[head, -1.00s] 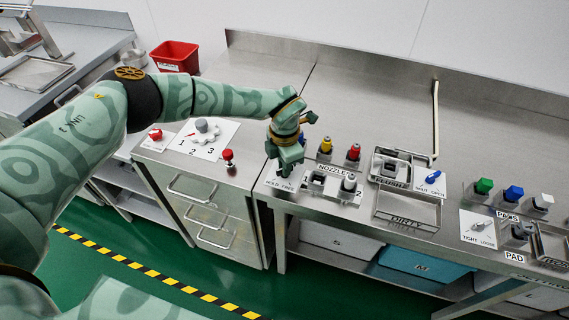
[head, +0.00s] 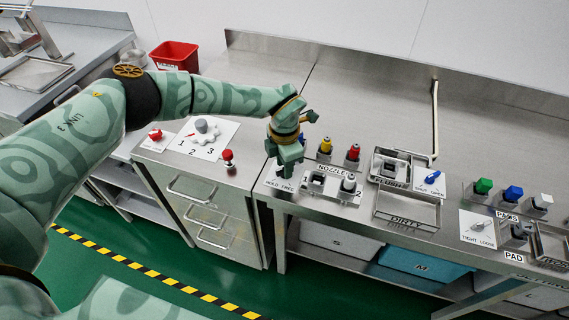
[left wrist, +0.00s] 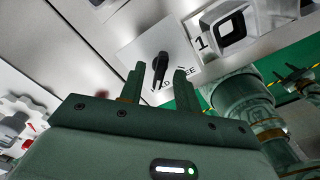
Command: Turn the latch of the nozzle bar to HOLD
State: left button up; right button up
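The latch (left wrist: 160,66) is a black lever on a white plate (left wrist: 138,52). In the left wrist view the lever points down the picture towards the gripper, near partly hidden HOLD and FREE lettering. My left gripper (left wrist: 158,84) is open, its two fingers apart with the lever showing between them; I cannot tell whether they touch it. In the head view my left gripper (head: 287,163) is over the HOLD/FREE plate (head: 280,186) and hides the latch. A green gripper-like part, probably my right gripper (left wrist: 297,78), shows small at the right of the left wrist view.
Right of the plate is the nozzle holder (head: 317,181), with yellow (head: 325,146) and red (head: 353,153) nozzles behind. A red knob (head: 228,158) stands to the left. The flush tray (head: 391,169) is farther right. The counter behind is clear.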

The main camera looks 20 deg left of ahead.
pick_arm(q)
notch_tip(320, 180, up, 16)
jog(key=p, duration=0.2)
jog(key=shift+f, duration=0.1)
